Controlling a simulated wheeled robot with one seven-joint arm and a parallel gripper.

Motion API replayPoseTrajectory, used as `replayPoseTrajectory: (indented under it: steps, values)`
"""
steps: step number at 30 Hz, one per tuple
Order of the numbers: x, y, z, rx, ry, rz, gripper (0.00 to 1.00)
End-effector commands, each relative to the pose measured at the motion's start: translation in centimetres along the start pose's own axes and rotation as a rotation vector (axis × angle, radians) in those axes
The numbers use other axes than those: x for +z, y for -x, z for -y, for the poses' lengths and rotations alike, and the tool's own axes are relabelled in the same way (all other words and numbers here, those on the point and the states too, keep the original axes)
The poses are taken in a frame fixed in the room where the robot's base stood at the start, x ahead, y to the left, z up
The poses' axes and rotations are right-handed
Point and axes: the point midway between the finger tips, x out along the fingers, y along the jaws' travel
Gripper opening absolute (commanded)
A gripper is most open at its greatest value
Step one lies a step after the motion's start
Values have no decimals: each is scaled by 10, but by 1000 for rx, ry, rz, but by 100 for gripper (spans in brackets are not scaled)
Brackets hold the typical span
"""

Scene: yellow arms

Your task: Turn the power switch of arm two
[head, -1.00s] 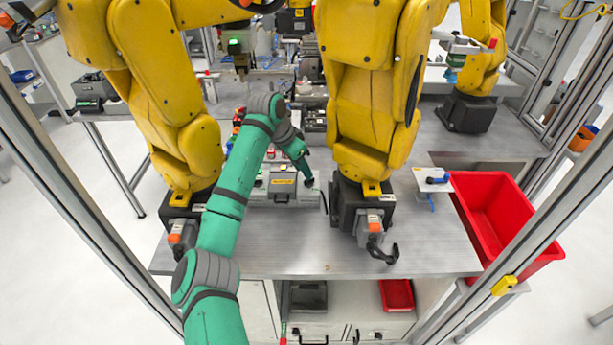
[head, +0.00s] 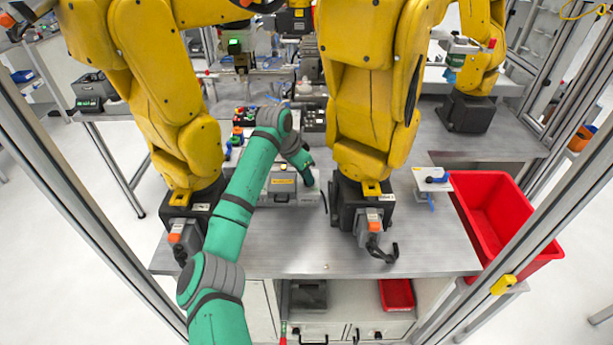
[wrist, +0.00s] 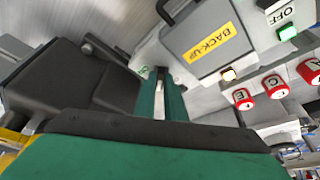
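A light grey control box (head: 283,187) stands on the table between the two front yellow arms. In the wrist view its grey cover (wrist: 205,40) bears a yellow BACK-UP label. My green gripper (head: 309,180) is at the box's right end, beside the right arm's black base (head: 346,208). In the wrist view my gripper's fingers (wrist: 162,85) point at the box edge, with a narrow gap between them. A small pale piece shows in the gap; I cannot tell whether it is a switch or whether they grip it. A small green-white label (wrist: 143,72) lies beside the fingertips.
The left yellow arm (head: 178,125) and right yellow arm (head: 370,110) flank my arm. A red bin (head: 510,215) stands right.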

Motion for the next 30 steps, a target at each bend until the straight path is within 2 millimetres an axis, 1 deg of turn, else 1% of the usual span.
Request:
replayPoseTrajectory:
  steps: [5,11,24,30]
  values:
    - [-2,-1,-1,10,-23,-2,0]
    - [0,0,2,42,-97,-3,0]
    - [2,2,6,167,-399,-4,0]
    - [2,2,8,210,-510,-3,0]
